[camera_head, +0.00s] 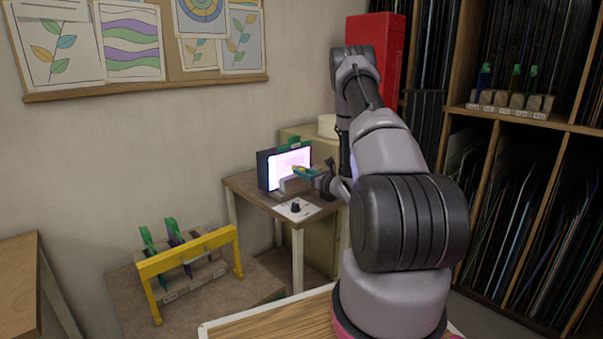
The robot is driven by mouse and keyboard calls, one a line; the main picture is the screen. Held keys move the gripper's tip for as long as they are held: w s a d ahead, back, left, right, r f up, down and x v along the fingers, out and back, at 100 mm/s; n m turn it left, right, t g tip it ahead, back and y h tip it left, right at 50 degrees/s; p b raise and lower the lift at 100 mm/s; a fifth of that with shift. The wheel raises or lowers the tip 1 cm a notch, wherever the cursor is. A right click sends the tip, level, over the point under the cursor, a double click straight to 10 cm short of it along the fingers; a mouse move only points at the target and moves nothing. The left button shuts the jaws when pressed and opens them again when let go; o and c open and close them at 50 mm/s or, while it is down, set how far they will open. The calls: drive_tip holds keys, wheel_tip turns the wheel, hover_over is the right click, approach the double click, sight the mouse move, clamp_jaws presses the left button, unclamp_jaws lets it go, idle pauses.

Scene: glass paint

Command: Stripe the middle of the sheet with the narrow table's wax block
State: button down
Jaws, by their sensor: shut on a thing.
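My gripper (318,178) is at the small table (240,185), close in front of an upright lit panel (288,164) with a dark frame. It is shut on a small teal piece with a yellow end (304,172), which points left toward the panel. I cannot tell whether this piece is the wax block or whether it touches the panel. The panel's face glows white and pale pink; a sheet on it cannot be made out clearly. A pale block (288,187) sits at the panel's foot.
A white card with a dark knob (296,208) lies at the table's front. A yellow frame (190,258) with green-handled tools stands on a lower table at left. A tall red cabinet (384,62) and shelves of sheets (490,190) stand behind and right of my arm.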

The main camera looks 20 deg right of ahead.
drive_tip(key=shift+v, duration=1.5)
drive_tip(key=shift+s+d, duration=0.1)
drive_tip(key=shift+x, duration=3.5)
drive_tip(key=shift+x, duration=1.05)
drive_tip(key=shift+w+d, duration=0.25)
drive_tip(key=shift+d, duration=0.6)
drive_tip(key=shift+w+d, duration=0.25)
drive_tip(key=shift+d, duration=0.65)
drive_tip(key=shift+w+d, duration=0.5)
drive_tip(key=shift+d, duration=0.7)
drive_tip(key=shift+w+d, duration=0.45)
drive_tip(key=shift+d, duration=0.7)
drive_tip(key=shift+w+d, duration=0.5)
drive_tip(key=shift+d, duration=0.7)
